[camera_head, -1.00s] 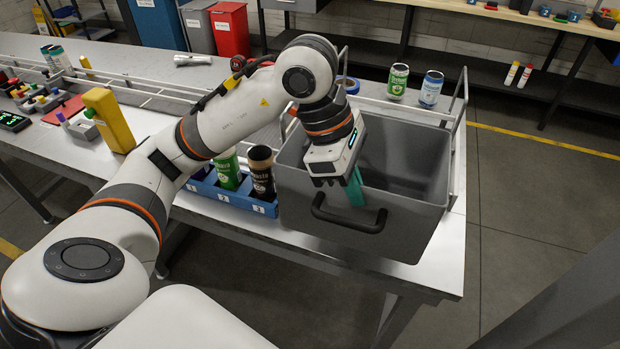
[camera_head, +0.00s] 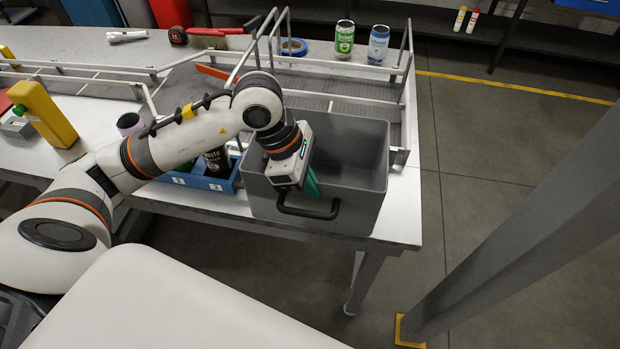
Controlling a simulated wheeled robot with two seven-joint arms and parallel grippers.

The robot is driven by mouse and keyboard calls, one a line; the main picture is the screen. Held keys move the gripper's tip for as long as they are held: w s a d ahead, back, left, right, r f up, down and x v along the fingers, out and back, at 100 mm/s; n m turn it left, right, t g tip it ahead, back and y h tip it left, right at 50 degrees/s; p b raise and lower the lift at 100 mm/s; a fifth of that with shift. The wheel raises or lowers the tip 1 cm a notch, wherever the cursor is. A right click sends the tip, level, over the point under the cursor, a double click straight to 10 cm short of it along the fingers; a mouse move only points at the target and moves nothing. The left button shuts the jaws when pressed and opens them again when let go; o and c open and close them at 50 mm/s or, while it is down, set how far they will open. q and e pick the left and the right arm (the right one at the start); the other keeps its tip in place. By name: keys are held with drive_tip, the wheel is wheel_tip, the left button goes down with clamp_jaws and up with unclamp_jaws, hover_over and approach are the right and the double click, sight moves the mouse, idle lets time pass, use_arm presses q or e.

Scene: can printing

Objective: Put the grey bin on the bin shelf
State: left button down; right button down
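The grey bin (camera_head: 345,213) is an open box with a black handle on its front wall. It is at the right end of the white table, by the front edge, and looks empty where I can see inside. My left gripper (camera_head: 310,186) points down at the bin's front rim, just above the handle. A teal finger shows beside the rim; the other finger is hidden, so I cannot tell whether it is closed on the wall. My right gripper is out of view. I cannot make out which shelf is the bin shelf.
A blue tray (camera_head: 227,184) with cans is left of the bin. A railed conveyor (camera_head: 330,104) lies behind it, with a green can (camera_head: 344,40) and a blue-white can (camera_head: 378,44) beyond. A grey post (camera_head: 520,230) rises at right. Floor between table and post is clear.

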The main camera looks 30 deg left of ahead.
use_arm(q)
drive_tip(key=shift+f+b, duration=0.25)
drive_tip(key=shift+b, duration=0.1)
drive_tip(key=c, duration=1.6)
unclamp_jaws()
drive_tip(key=shift+r, duration=0.1)
drive_tip(key=shift+c, duration=0.2)
